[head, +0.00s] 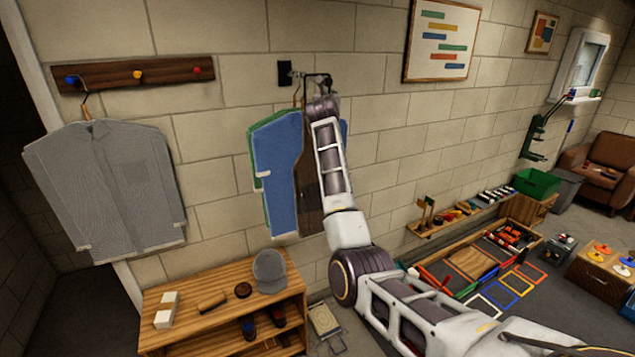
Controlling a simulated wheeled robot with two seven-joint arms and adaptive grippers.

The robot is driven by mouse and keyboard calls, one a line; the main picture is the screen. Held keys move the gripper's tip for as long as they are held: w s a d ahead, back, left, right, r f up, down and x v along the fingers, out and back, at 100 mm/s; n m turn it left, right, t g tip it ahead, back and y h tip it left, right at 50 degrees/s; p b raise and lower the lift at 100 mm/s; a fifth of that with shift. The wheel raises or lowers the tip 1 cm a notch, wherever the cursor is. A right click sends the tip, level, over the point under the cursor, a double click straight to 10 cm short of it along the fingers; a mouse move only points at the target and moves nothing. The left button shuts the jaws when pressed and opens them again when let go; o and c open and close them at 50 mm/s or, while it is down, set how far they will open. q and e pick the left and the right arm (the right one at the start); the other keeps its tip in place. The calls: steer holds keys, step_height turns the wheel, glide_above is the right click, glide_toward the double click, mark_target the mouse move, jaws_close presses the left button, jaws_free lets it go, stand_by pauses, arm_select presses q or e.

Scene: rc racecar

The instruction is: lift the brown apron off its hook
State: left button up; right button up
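The brown apron (308,195) hangs on the wall near the middle of the head view. It shows as a narrow dark brown strip, with most of it hidden behind my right arm. A blue garment (275,165) with green edges hangs close against its left side. The wall hook (291,74) with its black plate is just above them. My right gripper (318,82) is up at the hook, at the top of the hanging garments. Its fingers are small and dark, and I cannot tell whether they hold anything. My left gripper is not in view.
A grey shirt (105,185) hangs from a wooden peg rail (135,74) on the left. A wooden shelf (220,315) with a grey cap (270,270) stands below. Trays and a green bin (537,183) are at the right. Bare wall lies between shirt and aprons.

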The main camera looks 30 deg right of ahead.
jaws_close()
steer(key=shift+r, duration=0.2)
steer(key=shift+r+b, duration=0.35)
steer(key=shift+r, duration=0.2)
steer(key=s+b, duration=0.5)
steer(key=s, duration=1.3)
steer(key=shift+r+p, duration=0.8)
steer(key=shift+r, duration=0.65)
stand_by(0.3)
steer(key=shift+s, duration=0.15)
stand_by(0.4)
